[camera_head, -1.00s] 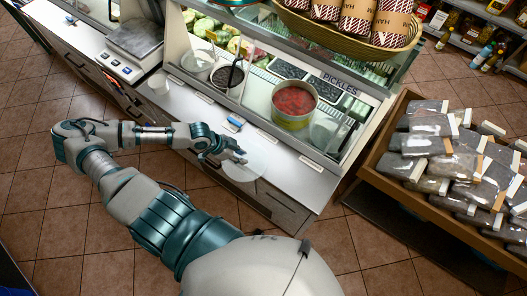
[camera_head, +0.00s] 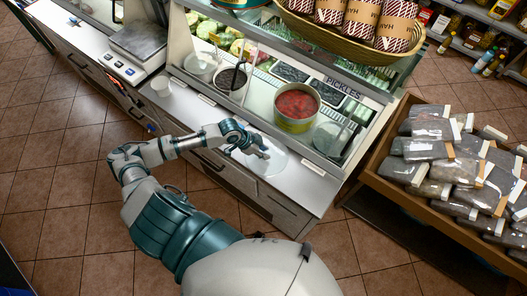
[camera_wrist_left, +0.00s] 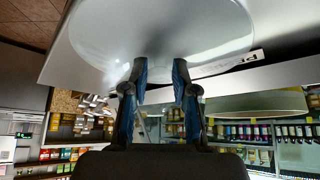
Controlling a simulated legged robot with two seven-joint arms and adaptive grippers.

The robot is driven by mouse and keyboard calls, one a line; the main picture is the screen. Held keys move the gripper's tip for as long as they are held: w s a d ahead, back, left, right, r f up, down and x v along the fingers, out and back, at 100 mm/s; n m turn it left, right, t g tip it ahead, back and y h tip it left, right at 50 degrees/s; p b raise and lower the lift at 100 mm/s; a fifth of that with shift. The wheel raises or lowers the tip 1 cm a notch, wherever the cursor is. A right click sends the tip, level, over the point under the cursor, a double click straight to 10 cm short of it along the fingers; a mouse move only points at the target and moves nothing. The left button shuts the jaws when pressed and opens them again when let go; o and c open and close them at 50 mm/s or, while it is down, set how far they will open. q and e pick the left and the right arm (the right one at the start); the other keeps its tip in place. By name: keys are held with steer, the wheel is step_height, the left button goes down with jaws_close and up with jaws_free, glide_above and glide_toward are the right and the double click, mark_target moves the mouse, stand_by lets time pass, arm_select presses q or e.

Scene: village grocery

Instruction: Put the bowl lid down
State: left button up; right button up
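The bowl lid (camera_head: 274,164) is a clear round disc over the white counter ledge, in front of the glass display case. In the left wrist view the lid (camera_wrist_left: 160,25) fills the top, just beyond the fingertips. My left gripper (camera_head: 262,150) is at the lid. In the left wrist view its fingers (camera_wrist_left: 160,72) stand a small gap apart at the lid, and the lid travels with them; the gripped part is hard to make out. Whether the lid touches the counter I cannot tell. My right gripper is not in view.
Behind the glass stand a bowl of red food (camera_head: 296,103) and a clear container (camera_head: 328,138). A wooden bin of packets (camera_head: 440,165) stands right. The ledge (camera_head: 308,183) right of the lid is clear.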

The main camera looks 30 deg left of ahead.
arm_select(q)
steer(key=o, duration=0.4)
steer(key=shift+d, duration=0.1)
steer(key=shift+d+r, duration=0.15)
steer(key=shift+d, duration=0.35)
steer(key=shift+s+a+r, duration=0.15)
steer(key=shift+r, duration=0.2)
steer(key=v, duration=0.5)
steer(key=shift+s+a, duration=0.1)
steer(key=shift+a, duration=0.2)
steer(key=v, duration=0.6)
steer(key=shift+d, duration=0.1)
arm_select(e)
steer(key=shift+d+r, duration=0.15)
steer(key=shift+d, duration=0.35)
